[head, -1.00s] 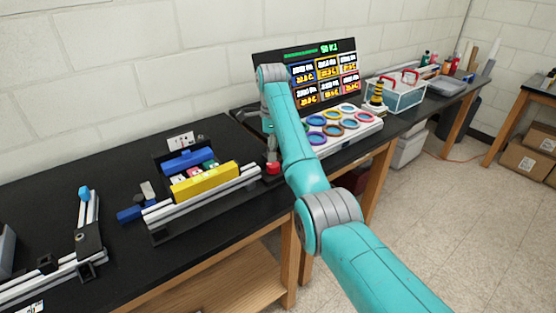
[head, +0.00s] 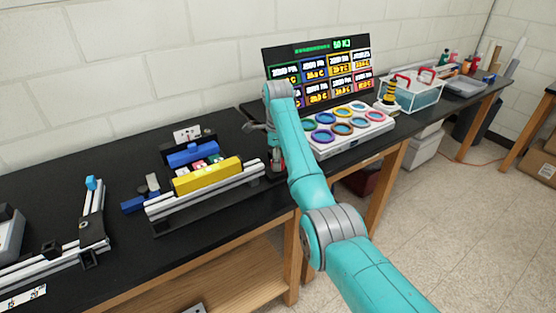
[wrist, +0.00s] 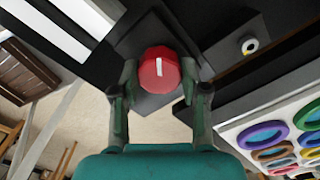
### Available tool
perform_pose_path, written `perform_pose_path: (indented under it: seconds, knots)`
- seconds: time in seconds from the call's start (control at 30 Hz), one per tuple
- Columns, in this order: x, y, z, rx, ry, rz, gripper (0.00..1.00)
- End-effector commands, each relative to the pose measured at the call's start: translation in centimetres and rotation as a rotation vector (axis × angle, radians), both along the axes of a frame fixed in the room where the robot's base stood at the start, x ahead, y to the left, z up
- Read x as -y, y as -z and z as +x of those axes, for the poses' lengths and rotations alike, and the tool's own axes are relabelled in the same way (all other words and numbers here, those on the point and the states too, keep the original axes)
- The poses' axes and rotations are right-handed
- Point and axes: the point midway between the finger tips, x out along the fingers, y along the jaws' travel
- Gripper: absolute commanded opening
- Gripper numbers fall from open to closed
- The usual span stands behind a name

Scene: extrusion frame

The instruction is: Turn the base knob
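The base knob (wrist: 160,70) is red and faceted, with a white line across its top, on a dark square base in the wrist view. My gripper (wrist: 160,80) has one finger on each side of the knob, with narrow gaps showing. The fingers look open, and I see no clear contact. In the head view, my gripper (head: 277,155) points down near the right end of the rail fixture. The knob is small and mostly hidden behind the gripper there.
A rail fixture with a yellow block (head: 208,177) stands left of my gripper. A white panel with coloured rings (head: 345,140) and a display screen (head: 318,65) stand to the right. The black bench top (head: 60,185) has bare room at left.

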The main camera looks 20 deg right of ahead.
Motion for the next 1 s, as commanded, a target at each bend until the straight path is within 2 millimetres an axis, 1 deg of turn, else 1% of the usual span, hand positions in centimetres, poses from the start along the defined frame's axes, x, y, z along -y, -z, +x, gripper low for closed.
perform_pose_path:
  seconds: [0.23,0.37,0.57,1.0]
  knots:
    - [0.03,0.01,0.01,0.001,-0.015,0.0,0.1]
    - [0.03,0.01,0.02,0.001,-0.056,0.0,0.1]
    - [0.03,0.01,0.02,0.001,-0.18,0.0,0.1]
    - [0.01,0.01,0.02,0.001,-0.517,0.0,0.1]
